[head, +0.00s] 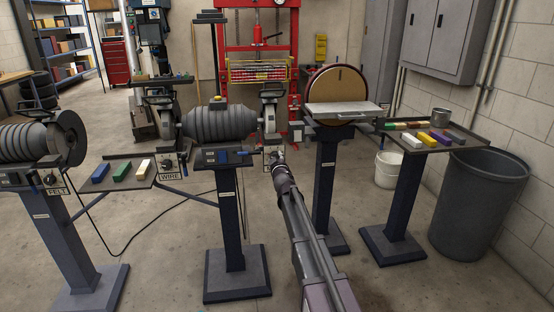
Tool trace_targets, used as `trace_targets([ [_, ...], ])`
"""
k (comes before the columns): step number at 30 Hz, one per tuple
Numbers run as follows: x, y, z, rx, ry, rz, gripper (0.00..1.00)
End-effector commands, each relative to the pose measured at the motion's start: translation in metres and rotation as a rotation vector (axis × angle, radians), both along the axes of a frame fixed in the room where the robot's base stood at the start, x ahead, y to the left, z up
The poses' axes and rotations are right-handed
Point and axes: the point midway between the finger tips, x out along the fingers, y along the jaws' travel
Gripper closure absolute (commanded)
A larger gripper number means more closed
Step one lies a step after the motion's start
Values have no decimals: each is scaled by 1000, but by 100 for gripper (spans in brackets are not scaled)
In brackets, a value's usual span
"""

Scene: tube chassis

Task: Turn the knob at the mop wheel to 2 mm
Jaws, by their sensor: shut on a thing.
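My gripper (276,160) is at the end of my arm, just right of the middle grinder's pedestal. It is closed at a small pale control plate (268,150). The knob there and most of the plate's face are hidden behind the gripper, so I cannot read a label or setting. Two similar knobs show further left: one (168,163) above a plate marked WIRE (172,177), and one (50,178) above a plate marked FELT (60,190). No plate marked for the mop wheel is readable.
A ribbed grey machine (222,122) stands left of my gripper. A disc sander (338,95) stands to the right on a dark pedestal (326,185). A tray (470,141) with coloured bars and a grey bin (478,205) are further right. A cable runs across the floor at left.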

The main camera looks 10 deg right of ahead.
Motion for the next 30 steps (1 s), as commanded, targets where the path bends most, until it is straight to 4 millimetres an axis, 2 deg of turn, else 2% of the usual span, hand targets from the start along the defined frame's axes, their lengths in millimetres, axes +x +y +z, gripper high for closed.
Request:
trace_targets([
  [17, -2, -2, -1, -47, 4, -7, 95],
  [18, -2, -2, -1, -47, 4, -7, 39],
  [21, -2, -2, -1, -46, 3, -5, 13],
  [30, -1, -1, 0, -46, 1, -2, 13],
])
